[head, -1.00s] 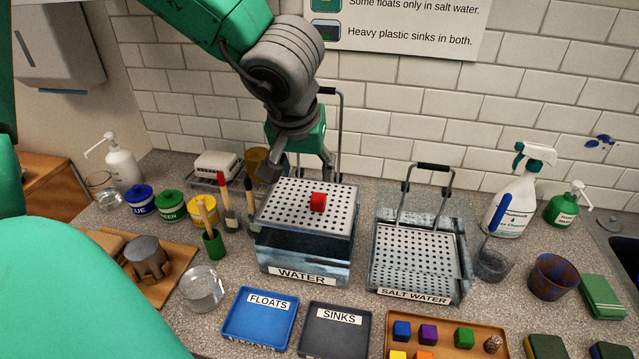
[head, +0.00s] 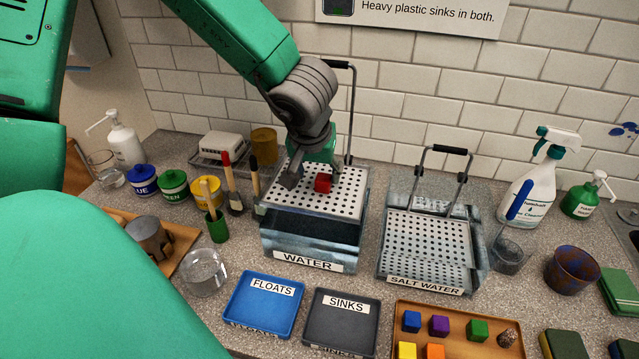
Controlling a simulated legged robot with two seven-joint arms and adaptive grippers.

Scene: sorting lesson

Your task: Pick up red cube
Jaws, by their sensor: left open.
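The red cube (head: 323,183) sits on the perforated metal tray (head: 345,202) over the tank labelled WATER (head: 310,238). My left gripper (head: 312,180) comes down from above, with its fingers open around or just behind the cube. One finger shows to the left of the cube and the other is near its right side. I cannot tell whether either finger touches the cube. My right gripper is not in view.
The SALT WATER tank (head: 425,283) with a raised handle stands to the right. The FLOATS tray (head: 265,318), the SINKS tray (head: 342,330) and a wooden tray of cubes (head: 460,336) lie in front. Brushes (head: 232,185) stand left of the WATER tank.

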